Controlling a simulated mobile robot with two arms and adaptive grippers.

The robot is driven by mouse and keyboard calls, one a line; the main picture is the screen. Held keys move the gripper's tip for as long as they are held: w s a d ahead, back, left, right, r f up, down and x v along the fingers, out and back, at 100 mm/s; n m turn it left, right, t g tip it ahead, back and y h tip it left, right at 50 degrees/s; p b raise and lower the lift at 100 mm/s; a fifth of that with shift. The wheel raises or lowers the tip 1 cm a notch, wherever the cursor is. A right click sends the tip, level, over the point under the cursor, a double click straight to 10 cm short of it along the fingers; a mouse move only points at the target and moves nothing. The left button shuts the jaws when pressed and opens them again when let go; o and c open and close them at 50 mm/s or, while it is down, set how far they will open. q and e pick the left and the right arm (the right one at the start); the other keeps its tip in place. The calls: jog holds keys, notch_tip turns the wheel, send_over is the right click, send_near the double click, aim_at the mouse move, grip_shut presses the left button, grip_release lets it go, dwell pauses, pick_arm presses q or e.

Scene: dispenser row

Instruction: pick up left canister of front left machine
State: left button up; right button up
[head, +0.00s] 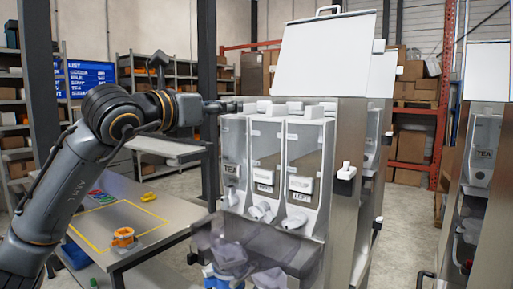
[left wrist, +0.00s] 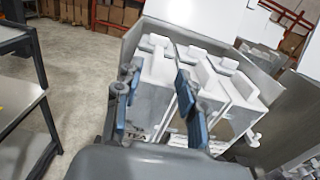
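The front left machine (head: 340,190) has its white lid raised and a row of three tall pale canisters. The left canister (head: 234,145) carries a TEA label and has a white spout below. It also shows in the left wrist view (left wrist: 156,85). My left gripper (head: 217,105) is at the upper left of this canister in the head view. In the left wrist view my left gripper (left wrist: 158,105) is open, its blue-padded fingers spread on either side of the left canister's upper part. Contact cannot be told.
The middle canister (head: 266,150) and right canister (head: 305,165) stand close beside the left one. A metal table (head: 170,213) with an orange item (head: 123,237) is at left. Another machine (head: 485,180) stands at right. Shelves line the back.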

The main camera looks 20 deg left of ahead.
aim_at(255, 107)
pick_arm(q)
jog(key=p+x, duration=0.2)
jog(key=x, duration=0.3)
jog(key=p+x, duration=0.2)
jog(key=x, duration=0.2)
jog(key=shift+a+f+p, duration=0.15)
jog(key=shift+f+p, duration=0.15)
jog(key=shift+p, duration=0.1)
jog(key=shift+f, duration=0.1)
jog(key=c, duration=0.6)
grip_shut()
pick_arm(e)
jog(key=r, duration=0.1)
jog(key=w+r, duration=0.1)
jog(key=r, duration=0.1)
jog(key=w+r, duration=0.1)
jog(key=r, duration=0.1)
jog(key=shift+w+r, duration=0.1)
jog(key=shift+r, duration=0.05)
